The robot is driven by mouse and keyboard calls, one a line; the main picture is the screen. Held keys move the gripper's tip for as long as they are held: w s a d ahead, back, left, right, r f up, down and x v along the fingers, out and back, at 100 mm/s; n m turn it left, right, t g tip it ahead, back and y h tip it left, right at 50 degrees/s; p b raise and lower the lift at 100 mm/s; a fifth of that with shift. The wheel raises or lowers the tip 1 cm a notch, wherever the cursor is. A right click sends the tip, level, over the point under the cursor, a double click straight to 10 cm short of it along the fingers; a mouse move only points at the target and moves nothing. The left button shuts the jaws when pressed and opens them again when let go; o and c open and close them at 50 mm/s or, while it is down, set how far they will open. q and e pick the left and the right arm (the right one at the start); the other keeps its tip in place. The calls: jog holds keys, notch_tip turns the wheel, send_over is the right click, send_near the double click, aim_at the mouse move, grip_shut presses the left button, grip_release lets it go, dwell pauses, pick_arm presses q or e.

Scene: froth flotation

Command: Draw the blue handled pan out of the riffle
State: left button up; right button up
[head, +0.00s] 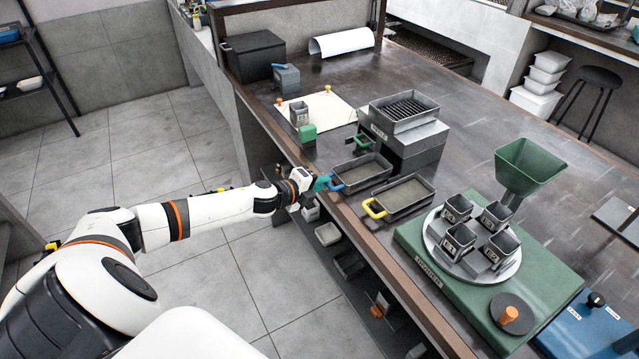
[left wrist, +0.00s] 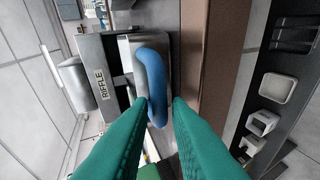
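The blue handled pan (head: 349,178) is a dark rectangular pan on the bench in front of the grey riffle (head: 411,145). Its blue loop handle (left wrist: 152,82) faces the bench's front edge. My left gripper (head: 324,182) has teal fingers and is at this handle. In the left wrist view the open fingers (left wrist: 160,102) have the lower part of the handle between their tips. The handle is close to the left finger, with a gap at the right one. The RIFFLE label (left wrist: 101,84) shows beside it. My right gripper is out of view.
A yellow handled pan (head: 403,194) lies just right of the blue one. A green handle (head: 362,141) shows at the riffle's left side. A green splitter base with a round plate of cups (head: 473,262) stands at the right. Shelves with small containers are below the bench.

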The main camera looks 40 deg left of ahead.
pick_arm(q)
jog(key=o, duration=0.4)
jog(key=shift+c, duration=0.2)
jog(key=b+v, duration=0.1)
jog(key=v, duration=1.1)
jog(key=shift+b, duration=0.4)
